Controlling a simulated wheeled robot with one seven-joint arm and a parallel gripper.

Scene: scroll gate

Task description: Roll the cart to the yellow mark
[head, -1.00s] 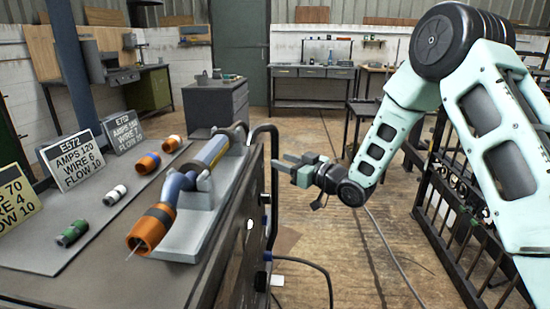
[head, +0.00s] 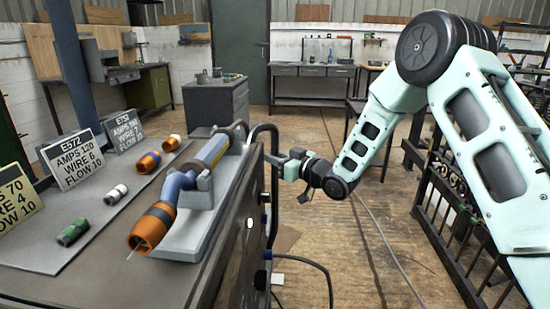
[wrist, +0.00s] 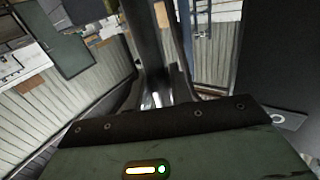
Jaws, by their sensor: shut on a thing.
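The cart (head: 232,245) is a dark cabinet at the left of the head view, with a grey top and a black tubular handle (head: 275,205) on its right side. My gripper (head: 276,160) is at the upper upright part of this handle and is shut on it. In the wrist view, a dark bar (wrist: 147,40) runs up from between the jaws, and the gripper's green-grey body fills the bottom. The exact contact is hard to see. I see no yellow mark on the floor in these views.
A black iron gate (head: 455,215) stands at right. A cable (head: 330,285) lies on the wooden floor. A grey cabinet (head: 217,103) and a bench (head: 313,72) stand behind. The middle floor is open.

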